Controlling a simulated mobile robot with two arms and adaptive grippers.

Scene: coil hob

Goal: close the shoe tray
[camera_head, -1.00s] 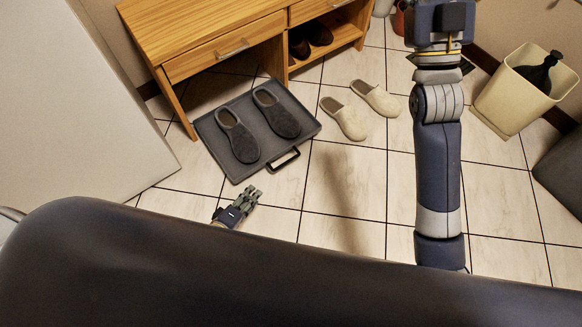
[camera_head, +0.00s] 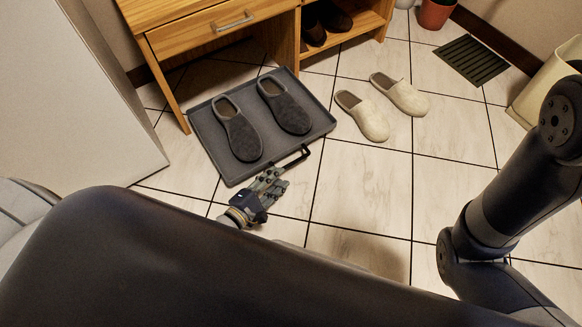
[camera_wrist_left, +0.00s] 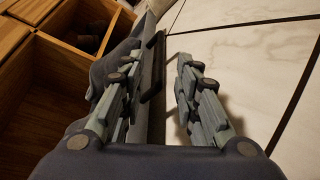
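The dark grey shoe tray (camera_head: 212,160) lies on the tiled floor, pulled out in front of the wooden cabinet, with a pair of dark grey slippers (camera_head: 238,135) on it. Its black handle (camera_head: 296,160) sticks out from the near edge. My left gripper (camera_head: 273,181) is at the handle's near left side, its fingers pointing towards it. In the left wrist view the fingers (camera_wrist_left: 156,92) are apart, with the handle (camera_wrist_left: 153,75) reaching into the gap between them. I cannot tell whether they touch it. My right gripper is out of view.
The wooden cabinet (camera_head: 205,30) stands behind the tray, with dark shoes (camera_head: 325,22) on its shelf. Cream slippers (camera_head: 363,116) lie right of the tray. A dark mat (camera_head: 472,60) and a cream bin (camera_head: 545,88) are farther right. A pale panel (camera_head: 85,110) stands at left.

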